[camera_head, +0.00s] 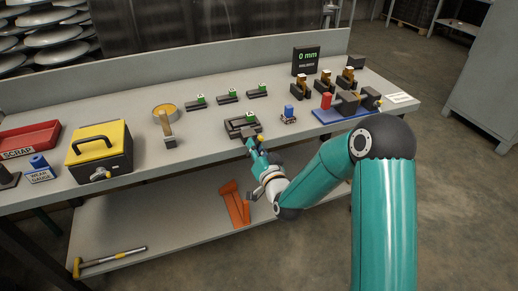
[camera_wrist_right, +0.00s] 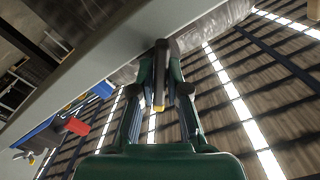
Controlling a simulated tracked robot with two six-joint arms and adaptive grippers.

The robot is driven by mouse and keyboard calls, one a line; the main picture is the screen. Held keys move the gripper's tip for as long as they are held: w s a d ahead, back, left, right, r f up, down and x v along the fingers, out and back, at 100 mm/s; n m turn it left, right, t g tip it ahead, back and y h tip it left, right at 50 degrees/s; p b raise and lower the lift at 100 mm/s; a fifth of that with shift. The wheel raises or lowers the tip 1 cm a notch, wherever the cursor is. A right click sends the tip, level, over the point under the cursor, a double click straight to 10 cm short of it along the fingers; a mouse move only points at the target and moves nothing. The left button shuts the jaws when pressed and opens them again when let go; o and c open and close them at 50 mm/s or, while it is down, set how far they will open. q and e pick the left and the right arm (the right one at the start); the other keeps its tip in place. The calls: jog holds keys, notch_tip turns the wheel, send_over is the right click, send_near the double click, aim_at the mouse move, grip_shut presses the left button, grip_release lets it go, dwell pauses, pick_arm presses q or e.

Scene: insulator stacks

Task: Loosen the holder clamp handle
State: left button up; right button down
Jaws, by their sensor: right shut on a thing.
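The dark holder (camera_head: 236,127) sits near the front edge of the bench, at the middle of the head view. My right gripper (camera_head: 251,144) is at its front side, coming in from the lower right. It is shut on the clamp handle, a dark bar with a yellow end. The handle (camera_wrist_right: 159,75) stands between the two fingers in the right wrist view, with its yellow end toward the palm. In the head view the fingers largely hide the handle, and only a small yellow bit shows beside them. My left gripper is in neither view.
A small block with a blue top (camera_head: 289,114) stands close to the right of the holder. A blue base (camera_head: 343,114) with a red knob (camera_head: 326,100) lies farther right. A yellow-topped box (camera_head: 99,150) stands left. Several small green-marked parts lie behind the holder.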

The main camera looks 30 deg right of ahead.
jog(key=shift+s+f+n+b, duration=0.1)
jog(key=shift+f+n+b, duration=0.15)
jog(key=shift+n+b, duration=0.85)
jog(key=shift+f+n+b, duration=0.25)
jog(key=shift+n+b, duration=0.45)
jog(key=shift+b, duration=0.75)
jog(key=shift+n+b, duration=1.8)
jog(key=shift+b, duration=0.3)
dwell(1.7)
jog(key=c, duration=1.2)
grip_release()
jog(key=shift+r, duration=0.25)
jog(key=v, duration=0.7)
jog(key=shift+s, duration=0.2)
